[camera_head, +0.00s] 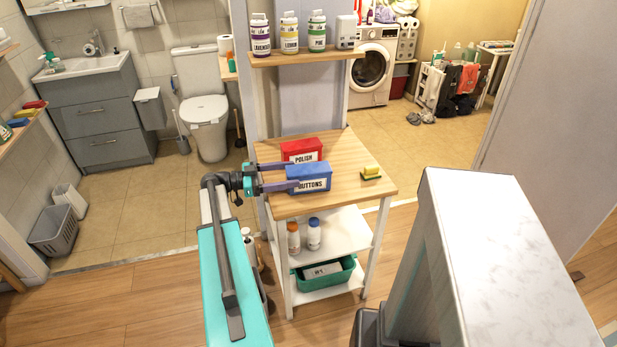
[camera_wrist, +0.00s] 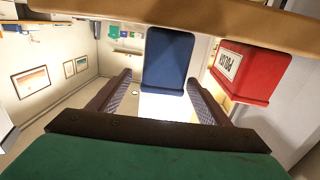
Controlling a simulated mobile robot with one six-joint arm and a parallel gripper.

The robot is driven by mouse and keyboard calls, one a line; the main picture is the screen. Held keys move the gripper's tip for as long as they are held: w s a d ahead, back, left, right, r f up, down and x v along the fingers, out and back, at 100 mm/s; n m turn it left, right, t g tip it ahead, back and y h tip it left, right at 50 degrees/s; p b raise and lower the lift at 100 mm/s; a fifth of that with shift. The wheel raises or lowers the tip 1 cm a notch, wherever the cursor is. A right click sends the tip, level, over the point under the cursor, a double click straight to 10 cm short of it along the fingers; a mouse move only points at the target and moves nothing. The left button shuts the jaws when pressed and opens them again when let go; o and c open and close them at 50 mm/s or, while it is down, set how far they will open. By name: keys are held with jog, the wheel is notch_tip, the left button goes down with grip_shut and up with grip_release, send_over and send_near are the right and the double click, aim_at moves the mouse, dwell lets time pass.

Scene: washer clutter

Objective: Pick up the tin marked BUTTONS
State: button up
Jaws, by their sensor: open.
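The blue tin marked BUTTONS (camera_head: 308,179) stands upright on the wooden top of a small shelf unit. The red tin marked POLISH (camera_head: 301,150) stands just behind it. My gripper (camera_head: 291,175) reaches in from the left at tin height, jaws open. One finger shows along the blue tin's near left side; the other passes toward its far side, its tip partly hidden. In the wrist view, the blue tin (camera_wrist: 169,60) lies between the fingertips of my gripper (camera_wrist: 160,78), closer to the right finger; contact is unclear. The red tin (camera_wrist: 247,72) is outside the right finger.
A yellow sponge (camera_head: 371,172) lies right of the tins on the wooden top (camera_head: 345,200). Several bottles (camera_head: 289,33) stand on the shelf above. Lower shelves hold two bottles (camera_head: 313,234) and a green bin (camera_head: 342,276).

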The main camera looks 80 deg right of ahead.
aim_at(308, 168)
jog(key=shift+x, duration=1)
jog(key=shift+p+x, duration=0.95)
jog(key=shift+x, duration=1.05)
jog(key=shift+s+d+r, duration=0.1)
jog(key=shift+s+d, duration=0.25)
jog(key=shift+s, duration=0.25)
jog(key=c, duration=1.2)
jog(key=shift+r, duration=0.1)
